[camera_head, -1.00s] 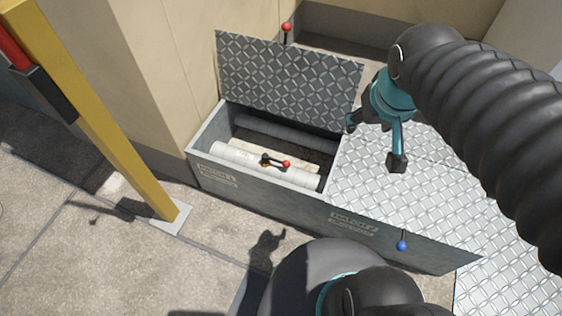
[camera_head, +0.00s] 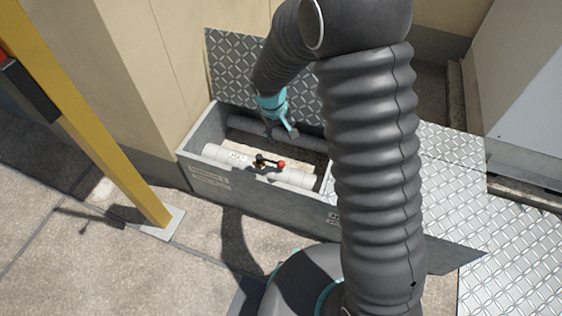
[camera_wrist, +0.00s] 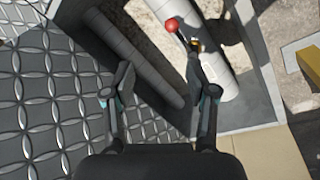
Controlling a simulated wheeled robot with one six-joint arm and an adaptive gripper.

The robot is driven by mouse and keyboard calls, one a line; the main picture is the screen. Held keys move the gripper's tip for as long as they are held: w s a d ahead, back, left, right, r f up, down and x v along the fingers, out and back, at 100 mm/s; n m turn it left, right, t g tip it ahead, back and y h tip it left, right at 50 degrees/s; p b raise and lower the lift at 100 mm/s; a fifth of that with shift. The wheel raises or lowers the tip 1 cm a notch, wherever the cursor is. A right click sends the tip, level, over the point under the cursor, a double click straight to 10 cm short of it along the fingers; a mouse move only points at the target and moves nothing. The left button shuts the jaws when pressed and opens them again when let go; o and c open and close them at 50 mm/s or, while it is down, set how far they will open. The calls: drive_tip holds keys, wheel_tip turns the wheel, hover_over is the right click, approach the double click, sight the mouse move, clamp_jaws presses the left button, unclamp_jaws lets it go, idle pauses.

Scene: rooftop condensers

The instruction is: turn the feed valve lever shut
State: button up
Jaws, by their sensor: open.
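The valve lever (camera_head: 271,163) has a black handle with a red ball at its right end. It sits on a pale wrapped pipe (camera_head: 290,177) inside an open trench box and points along the pipe. In the wrist view the red ball (camera_wrist: 172,25) shows at the top, with a brass-coloured valve part beside it. My gripper (camera_head: 283,136) is over the box, behind the lever and apart from it. In the wrist view its two fingers (camera_wrist: 165,85) are spread with nothing between them. My arm hides the box's right end.
The raised chequer-plate lid (camera_head: 230,62) stands behind the box, close to my arm. The box's grey front wall (camera_head: 255,195) rises around the pipes. A second, darker pipe (camera_wrist: 135,55) runs parallel behind. A yellow post (camera_head: 100,130) stands at left. Closed chequer plate (camera_head: 450,200) lies at right.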

approach(281, 163)
drive_tip(key=shift+n, duration=0.3)
drive_tip(key=f, duration=0.3)
drive_tip(key=w+d+f+b, duration=0.1)
drive_tip(key=f, duration=0.6)
drive_tip(key=shift+w+d, duration=0.15)
drive_tip(key=shift+w, duration=0.1)
clamp_jaws()
